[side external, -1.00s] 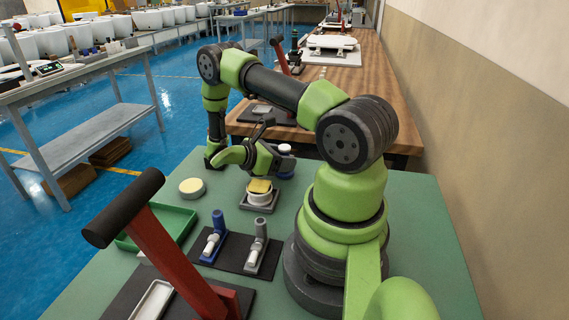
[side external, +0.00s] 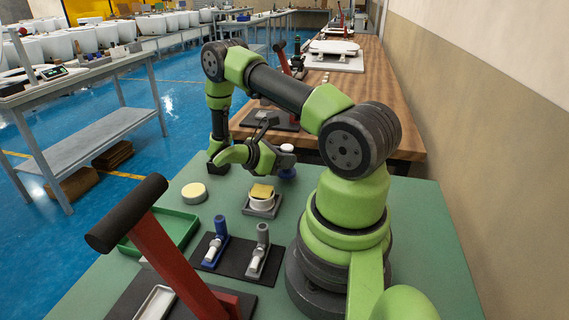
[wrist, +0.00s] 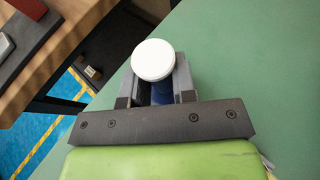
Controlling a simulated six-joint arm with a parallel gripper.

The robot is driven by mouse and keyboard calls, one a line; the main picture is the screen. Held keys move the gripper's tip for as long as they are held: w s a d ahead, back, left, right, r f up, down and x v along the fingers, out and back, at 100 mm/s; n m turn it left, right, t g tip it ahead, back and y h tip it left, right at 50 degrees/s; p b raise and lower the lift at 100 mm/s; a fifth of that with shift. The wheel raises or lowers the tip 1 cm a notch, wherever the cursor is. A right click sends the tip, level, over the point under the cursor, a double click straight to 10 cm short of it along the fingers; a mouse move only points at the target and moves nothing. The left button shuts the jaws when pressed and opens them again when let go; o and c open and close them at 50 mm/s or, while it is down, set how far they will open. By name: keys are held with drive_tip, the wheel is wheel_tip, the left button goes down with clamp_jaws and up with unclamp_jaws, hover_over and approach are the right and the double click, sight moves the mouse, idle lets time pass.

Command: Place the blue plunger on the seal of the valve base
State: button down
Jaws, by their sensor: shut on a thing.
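The blue plunger (side external: 288,173) has a blue body and a round white top. It stands upright near the far edge of the green table in the side view. My gripper (side external: 283,160) points level at it, shut on its body. In the wrist view the white top (wrist: 153,60) covers most of the blue body, which shows between my fingers (wrist: 157,92). What looks like the valve base (side external: 261,209) is a grey square plate with a white round part and a yellow piece on top. It sits just nearer than my gripper; its seal cannot be made out.
A cream disc (side external: 194,192) lies left of the plate. A dark mat (side external: 238,262) holds a blue and a grey fitting. A red lever with a black handle (side external: 127,212) rises in front, beside a green tray (side external: 189,216). A wooden bench (side external: 375,98) stands beyond.

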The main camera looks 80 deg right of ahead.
wheel_tip(320, 180, up, 8)
drive_tip(key=w+a+r+n+t+h, duration=0.1)
drive_tip(key=a+r+n+t+h, duration=0.15)
drive_tip(key=a, duration=0.35)
drive_tip(key=w+a+r+n+t+h, duration=0.1)
drive_tip(key=w+a+r+n+t, duration=0.15)
drive_tip(key=a, duration=0.35)
hover_over(259, 193)
drive_tip(key=shift+g+y, duration=0.25)
drive_tip(key=shift+g, duration=0.05)
wheel_tip(259, 193, down, 10)
drive_tip(key=shift+r, duration=0.15)
drive_tip(key=c, duration=0.9)
unclamp_jaws()
